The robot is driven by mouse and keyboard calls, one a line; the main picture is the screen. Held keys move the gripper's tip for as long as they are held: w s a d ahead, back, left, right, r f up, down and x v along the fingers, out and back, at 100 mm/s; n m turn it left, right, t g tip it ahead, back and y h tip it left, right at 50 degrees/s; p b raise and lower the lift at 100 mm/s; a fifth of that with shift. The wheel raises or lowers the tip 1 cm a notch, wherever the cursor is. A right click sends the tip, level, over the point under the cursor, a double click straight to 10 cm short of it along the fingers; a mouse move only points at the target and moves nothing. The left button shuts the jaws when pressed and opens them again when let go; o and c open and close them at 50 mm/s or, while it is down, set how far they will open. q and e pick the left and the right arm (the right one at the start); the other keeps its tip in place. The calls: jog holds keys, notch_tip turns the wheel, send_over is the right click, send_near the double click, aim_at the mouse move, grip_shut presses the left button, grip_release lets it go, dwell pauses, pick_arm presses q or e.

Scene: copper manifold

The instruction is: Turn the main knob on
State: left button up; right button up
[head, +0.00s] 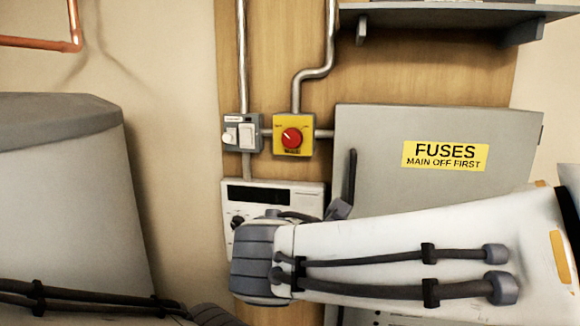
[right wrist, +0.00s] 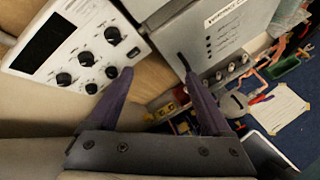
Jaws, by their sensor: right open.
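The red round knob (head: 291,137) sits on a yellow switch box (head: 279,150) on the wooden board in the head view. A light mark shows on its face. My right arm reaches in from the right below it, and its wrist hides most of the right gripper in the head view. In the right wrist view the right gripper (right wrist: 151,57) is open, its two dark fingers spread with nothing between them. The red knob cannot be made out in the right wrist view. My left gripper does not show.
A white panel (head: 300,192) with a dark display hangs below the switches; it also shows with several black knobs in the right wrist view (right wrist: 75,32). A grey switch (head: 231,145) is left of the yellow box. A grey fuse cabinet (head: 375,130) stands right, under a shelf (head: 430,18).

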jog(key=w+a+r+n+t, duration=0.3)
jog(key=w+r+n+t, duration=0.15)
jog(key=r, duration=0.45)
jog(key=n+t, duration=0.3)
jog(key=n, duration=0.1)
send_near(291, 140)
jog(key=p+x, duration=0.4)
jog(key=x, duration=0.3)
jog(key=shift+w+r, duration=0.1)
jog(key=shift+r, duration=0.05)
jog(key=shift+w+d, duration=0.1)
jog(key=shift+w, duration=0.5)
grip_shut()
